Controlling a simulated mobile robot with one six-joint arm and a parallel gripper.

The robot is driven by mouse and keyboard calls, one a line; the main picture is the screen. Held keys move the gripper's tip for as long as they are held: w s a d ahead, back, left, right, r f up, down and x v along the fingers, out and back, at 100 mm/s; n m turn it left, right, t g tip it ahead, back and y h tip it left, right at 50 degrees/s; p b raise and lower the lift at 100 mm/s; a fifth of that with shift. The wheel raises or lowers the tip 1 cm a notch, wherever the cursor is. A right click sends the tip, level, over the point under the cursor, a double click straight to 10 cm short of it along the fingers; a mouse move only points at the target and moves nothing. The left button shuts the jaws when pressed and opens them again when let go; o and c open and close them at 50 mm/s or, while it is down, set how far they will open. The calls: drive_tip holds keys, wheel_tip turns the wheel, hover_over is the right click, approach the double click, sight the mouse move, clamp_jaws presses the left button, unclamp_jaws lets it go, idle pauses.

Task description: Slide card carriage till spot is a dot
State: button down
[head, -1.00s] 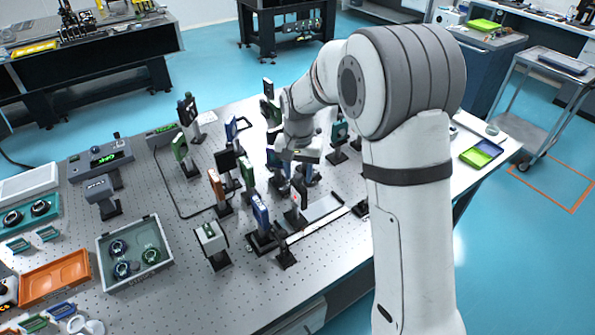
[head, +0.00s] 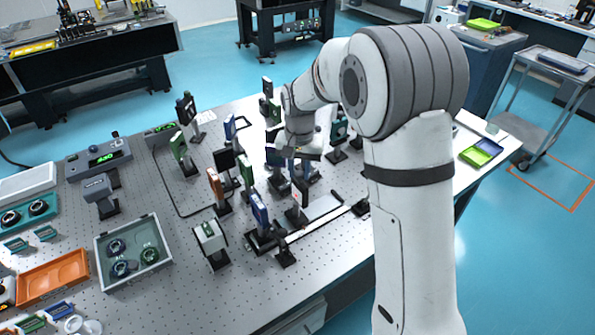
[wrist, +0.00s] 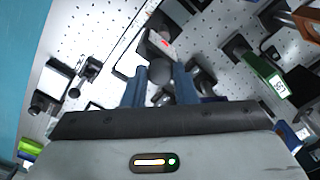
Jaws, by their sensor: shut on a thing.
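The card carriage's upright card (head: 298,204) stands beside the pale rail (head: 322,222) on the optical table. In the head view my gripper (head: 306,168) reaches in behind the card, and the contact is mostly hidden by nearby mounts.
Post-mounted optics crowd around my gripper, including a blue mount (head: 259,211), an orange one (head: 215,186) and a dark-green one (wrist: 263,75) at right in the wrist view. A grey tray of round parts (head: 134,253) is at left. Bare table lies in front of the rail.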

drive_tip(key=c, duration=1.2)
unclamp_jaws()
wheel_tip(320, 180, up, 7)
drive_tip(key=shift+r+b, duration=0.2)
drive_tip(key=shift+b, duration=0.5)
drive_tip(key=shift+r, duration=0.2)
